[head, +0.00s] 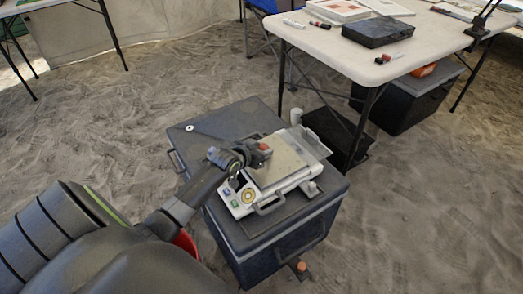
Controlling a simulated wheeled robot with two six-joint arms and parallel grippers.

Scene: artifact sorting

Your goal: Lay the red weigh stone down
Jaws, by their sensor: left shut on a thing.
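My left gripper (256,156) reaches in from the left and is shut on the red weigh stone (264,147). Only a small reddish part of the stone shows past the jaws. Gripper and stone are over the rear left part of the tan plate of a white scale (250,210). I cannot tell whether the stone touches the plate. My right gripper is not in view.
The scale sits on a dark lidded crate (230,118) standing on sand. A white table (330,45) at the upper right holds a black case (378,31), papers and markers. A black bin (405,100) stands under it. Open sand lies around the crate.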

